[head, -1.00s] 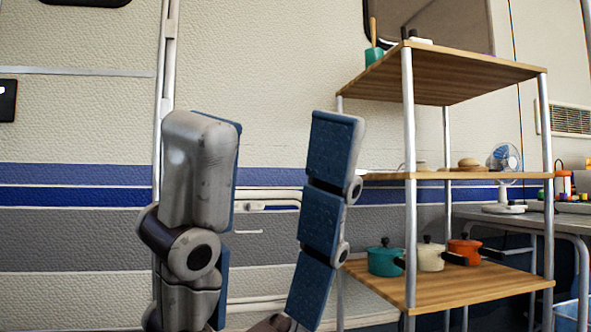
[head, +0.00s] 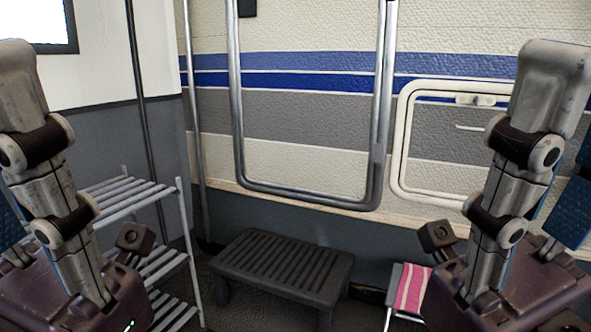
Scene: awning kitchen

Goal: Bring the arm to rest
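My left gripper (head: 15,150) is at the left edge of the head view, pointing up, with its outer part cut off by the frame. A grey jointed finger and part of a blue pad show, apart from each other. My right gripper (head: 565,140) stands likewise at the right edge, with a grey finger and blue pads of another finger beyond it. Both look open, and I see nothing held in either. The far fingers are partly hidden or out of frame.
A grey slatted rack (head: 150,190) stands behind the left gripper. A dark slatted step (head: 283,265) is on the floor in the middle. The caravan wall (head: 300,110) with a metal frame (head: 378,130) closes the back.

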